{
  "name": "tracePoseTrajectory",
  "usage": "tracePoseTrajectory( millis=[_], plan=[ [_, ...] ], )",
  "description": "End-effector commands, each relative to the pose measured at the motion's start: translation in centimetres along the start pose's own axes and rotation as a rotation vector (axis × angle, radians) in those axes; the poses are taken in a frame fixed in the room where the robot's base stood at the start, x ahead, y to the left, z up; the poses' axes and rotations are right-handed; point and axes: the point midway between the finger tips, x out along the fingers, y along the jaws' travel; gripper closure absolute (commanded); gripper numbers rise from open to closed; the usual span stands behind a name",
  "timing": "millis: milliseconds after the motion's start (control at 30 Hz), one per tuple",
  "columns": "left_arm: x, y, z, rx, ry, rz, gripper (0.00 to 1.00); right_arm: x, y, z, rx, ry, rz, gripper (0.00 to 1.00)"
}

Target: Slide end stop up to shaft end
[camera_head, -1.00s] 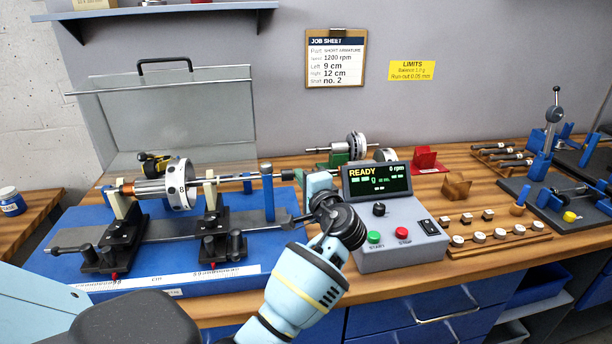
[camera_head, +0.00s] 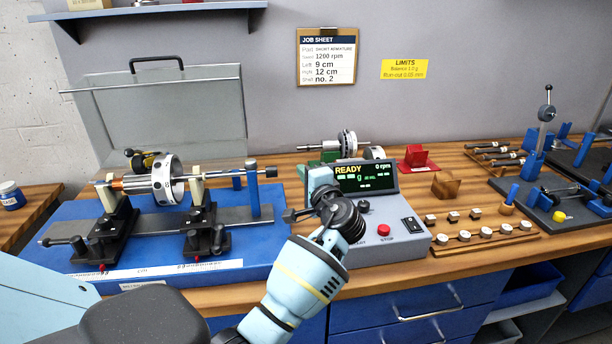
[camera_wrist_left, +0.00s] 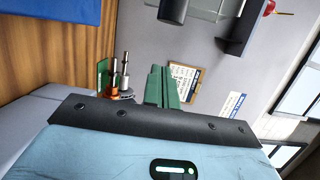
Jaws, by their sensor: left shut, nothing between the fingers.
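The rotor (camera_head: 168,180) lies level on its shaft across two cream supports on the blue balancing machine (camera_head: 262,240). What looks like the end stop is the blue post (camera_head: 252,195) right of the right support, with a thin rod and dark knob (camera_head: 270,172) at its top. I cannot tell whether the rod touches the shaft end. My left gripper (camera_head: 318,178) is right of the post, apart from it, beside the control box. Its fingertips are unclear in the head view. In the left wrist view its green fingers (camera_wrist_left: 164,86) are together and empty. My right gripper is out of view.
The control box (camera_head: 385,205) reads READY and 0 rpm, close behind my left wrist. A spare rotor (camera_head: 347,143) rests on a green stand behind it. A clear guard (camera_head: 165,115) stands open behind the machine. Weights (camera_head: 486,232) lie to the right.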

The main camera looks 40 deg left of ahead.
Motion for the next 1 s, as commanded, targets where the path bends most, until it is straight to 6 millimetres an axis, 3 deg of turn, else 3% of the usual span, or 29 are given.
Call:
tracePoseTrajectory(
  millis=[300,500,1000],
  plan=[
    [-6.5,0.3,-0.1,-0.001,0.002,0.003,1.0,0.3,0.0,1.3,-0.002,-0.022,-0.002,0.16],
    [-9.1,0.1,0.0,0.0,0.001,0.002,1.0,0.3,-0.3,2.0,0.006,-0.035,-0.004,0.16],
    [-10.0,0.0,0.0,0.0,0.0,0.0,1.0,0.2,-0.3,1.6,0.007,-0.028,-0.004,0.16]
  ],
)
